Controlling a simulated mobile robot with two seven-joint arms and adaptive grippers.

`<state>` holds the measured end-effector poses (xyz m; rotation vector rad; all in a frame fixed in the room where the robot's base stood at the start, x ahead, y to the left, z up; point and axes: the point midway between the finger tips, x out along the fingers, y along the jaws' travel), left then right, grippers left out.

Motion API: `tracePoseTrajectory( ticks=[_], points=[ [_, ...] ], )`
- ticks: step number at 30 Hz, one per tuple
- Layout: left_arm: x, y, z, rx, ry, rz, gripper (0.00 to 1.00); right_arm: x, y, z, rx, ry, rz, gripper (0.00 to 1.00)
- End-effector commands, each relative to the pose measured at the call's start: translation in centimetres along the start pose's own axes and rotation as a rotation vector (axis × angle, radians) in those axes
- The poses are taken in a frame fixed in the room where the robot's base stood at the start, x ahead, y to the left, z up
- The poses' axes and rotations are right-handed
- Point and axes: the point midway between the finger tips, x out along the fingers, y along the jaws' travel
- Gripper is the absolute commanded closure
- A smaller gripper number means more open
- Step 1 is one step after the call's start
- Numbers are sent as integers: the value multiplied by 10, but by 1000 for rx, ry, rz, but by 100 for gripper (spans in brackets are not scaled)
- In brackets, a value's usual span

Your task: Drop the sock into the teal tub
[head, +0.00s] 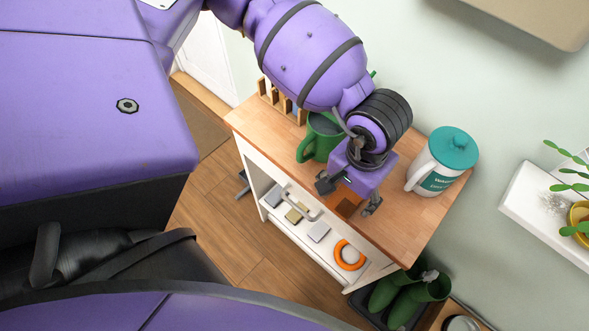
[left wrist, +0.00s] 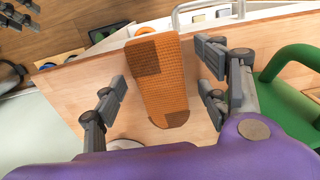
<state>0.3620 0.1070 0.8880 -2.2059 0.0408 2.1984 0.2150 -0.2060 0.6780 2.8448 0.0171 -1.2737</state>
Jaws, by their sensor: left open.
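The sock (left wrist: 160,85) is orange with brown patches at its ends and lies flat on the wooden top of the cart. In the head view a brown part of it (head: 347,204) shows under my left gripper (head: 348,197). In the left wrist view my left gripper (left wrist: 163,82) is open, with its fingers on either side of the sock and apart from it. Dark jointed fingers at the left wrist view's upper left edge look like my right gripper (left wrist: 14,45), partly cut off. I cannot make out an open teal tub.
On the cart top (head: 425,215) stand a green mug (head: 322,138) left of the gripper and a white jar with a teal lid (head: 440,162) to the right. A lower shelf holds small boxes and an orange ring (head: 349,255). Green boots (head: 405,290) stand beside the cart.

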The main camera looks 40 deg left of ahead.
Motion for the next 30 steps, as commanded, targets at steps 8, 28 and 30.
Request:
tracePoseTrajectory(
  ticks=[8, 28, 30],
  points=[
    [8, -1, 4, -2, -9, 0, 33, 0, 0, 3, 0, -6, -1, 60],
    [3, 1, 2, -2, -4, 1, 79, 0, 0, 1, -2, -3, -1, 60],
    [0, 2, 1, -2, -3, 1, 79, -1, 0, -2, -3, 1, -1, 60]
  ],
)
